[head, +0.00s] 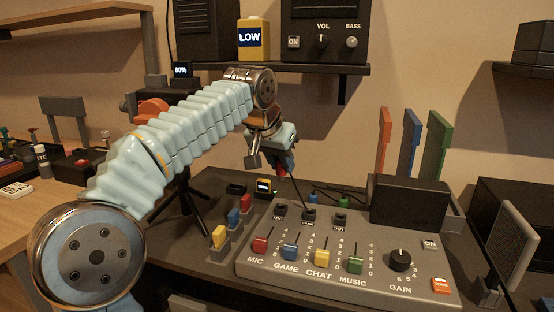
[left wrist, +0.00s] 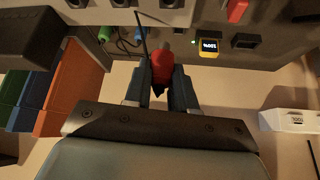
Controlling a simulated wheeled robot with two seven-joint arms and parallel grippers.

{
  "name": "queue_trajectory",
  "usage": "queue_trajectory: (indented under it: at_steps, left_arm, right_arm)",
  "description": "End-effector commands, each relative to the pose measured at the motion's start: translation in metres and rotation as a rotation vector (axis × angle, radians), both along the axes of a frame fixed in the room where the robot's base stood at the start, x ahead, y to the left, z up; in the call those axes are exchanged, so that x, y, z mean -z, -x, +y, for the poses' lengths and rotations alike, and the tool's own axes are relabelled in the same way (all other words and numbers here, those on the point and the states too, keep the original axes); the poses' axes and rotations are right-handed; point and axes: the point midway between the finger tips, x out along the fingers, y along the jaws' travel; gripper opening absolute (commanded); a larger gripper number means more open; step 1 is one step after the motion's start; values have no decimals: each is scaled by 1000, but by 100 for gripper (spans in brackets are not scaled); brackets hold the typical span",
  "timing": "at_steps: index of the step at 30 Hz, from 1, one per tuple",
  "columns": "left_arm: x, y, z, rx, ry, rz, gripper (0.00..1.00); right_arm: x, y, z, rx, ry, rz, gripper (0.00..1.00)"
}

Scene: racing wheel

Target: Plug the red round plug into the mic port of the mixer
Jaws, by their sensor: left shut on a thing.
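My left gripper (head: 272,160) is shut on the red round plug (head: 283,167) and holds it above the back edge of the mixer (head: 350,283). In the left wrist view the red plug (left wrist: 163,68) sits between the two fingers of the gripper (left wrist: 164,82). A thin black cable runs near it. The mixer has a row of dark ports along its back; the leftmost is the mic port (head: 280,211), its label small. The plug is apart from the port, up and behind it. My right gripper is not in view.
Green (head: 344,201) and blue (head: 313,197) plugs lie behind the mixer. A stand (head: 224,248) with yellow, blue and red pieces is left of it. A small yellow display device (head: 264,187) is behind. A black box (head: 409,202) stands at the mixer's back right.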

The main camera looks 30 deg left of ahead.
Motion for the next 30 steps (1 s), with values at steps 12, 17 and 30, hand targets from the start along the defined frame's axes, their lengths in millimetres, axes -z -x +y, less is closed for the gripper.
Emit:
queue_trajectory:
  at_steps: [12,17,30]
  left_arm:
    - [31,0,0,-1,1,0,0]
    - [48,0,0,-1,1,1,0]
    - [58,0,0,-1,1,0,0]
  right_arm:
    - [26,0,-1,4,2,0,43]
    - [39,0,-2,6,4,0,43]
    - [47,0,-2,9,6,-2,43]
